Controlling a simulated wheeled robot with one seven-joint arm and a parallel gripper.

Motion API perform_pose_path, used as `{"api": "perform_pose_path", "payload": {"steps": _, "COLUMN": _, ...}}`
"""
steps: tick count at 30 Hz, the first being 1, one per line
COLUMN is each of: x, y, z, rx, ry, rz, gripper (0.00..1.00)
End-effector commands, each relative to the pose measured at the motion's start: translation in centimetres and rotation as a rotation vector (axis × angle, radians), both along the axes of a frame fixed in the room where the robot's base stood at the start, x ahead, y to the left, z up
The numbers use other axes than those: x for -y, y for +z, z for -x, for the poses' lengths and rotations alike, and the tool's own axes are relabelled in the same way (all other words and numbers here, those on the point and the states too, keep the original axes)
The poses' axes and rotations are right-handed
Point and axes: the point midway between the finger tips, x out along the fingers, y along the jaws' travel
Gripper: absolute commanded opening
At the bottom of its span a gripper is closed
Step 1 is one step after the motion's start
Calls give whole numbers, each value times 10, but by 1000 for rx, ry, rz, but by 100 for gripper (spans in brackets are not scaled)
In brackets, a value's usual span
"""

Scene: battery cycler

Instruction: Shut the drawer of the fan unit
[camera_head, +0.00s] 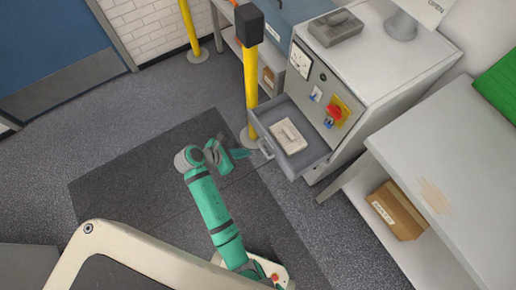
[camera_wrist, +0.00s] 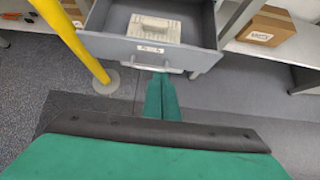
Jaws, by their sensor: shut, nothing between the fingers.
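The fan unit (camera_head: 357,88) is a grey cabinet with a gauge, small controls and a red knob on a yellow plate. Its grey drawer (camera_head: 311,158) is pulled out, with a pale block (camera_head: 289,136) inside. In the wrist view the drawer front (camera_wrist: 185,56) bears a small label and a light bar handle (camera_wrist: 157,69); the block (camera_wrist: 155,28) lies behind it. My green gripper (camera_head: 245,153) is shut and empty, just in front of the drawer. In the wrist view its closed fingertips (camera_wrist: 161,76) point at the handle; I cannot tell whether they touch it.
A yellow post (camera_head: 250,90) with a black top stands close to the drawer's left side; it also shows in the wrist view (camera_wrist: 75,42). A bench (camera_head: 440,150) with a cardboard box (camera_head: 397,210) on its lower shelf stands at right. The floor behind my gripper is clear.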

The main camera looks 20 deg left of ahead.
Motion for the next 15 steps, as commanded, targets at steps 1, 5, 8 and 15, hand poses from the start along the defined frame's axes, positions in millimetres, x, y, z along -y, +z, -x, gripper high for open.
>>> {"api": "perform_pose_path", "payload": {"steps": 1, "x": 3, "y": -4, "z": -2, "rx": -2, "ry": -3, "rz": 2, "gripper": 0}}
{"api": "perform_pose_path", "payload": {"steps": 5, "x": 12, "y": -17, "z": -13, "rx": -2, "ry": -4, "rz": 1, "gripper": 0}}
{"api": "perform_pose_path", "payload": {"steps": 8, "x": 20, "y": -31, "z": -23, "rx": -2, "ry": -4, "rz": 1, "gripper": 0}}
{"api": "perform_pose_path", "payload": {"steps": 15, "x": 39, "y": -62, "z": -48, "rx": -2, "ry": -3, "rz": 0, "gripper": 0}}
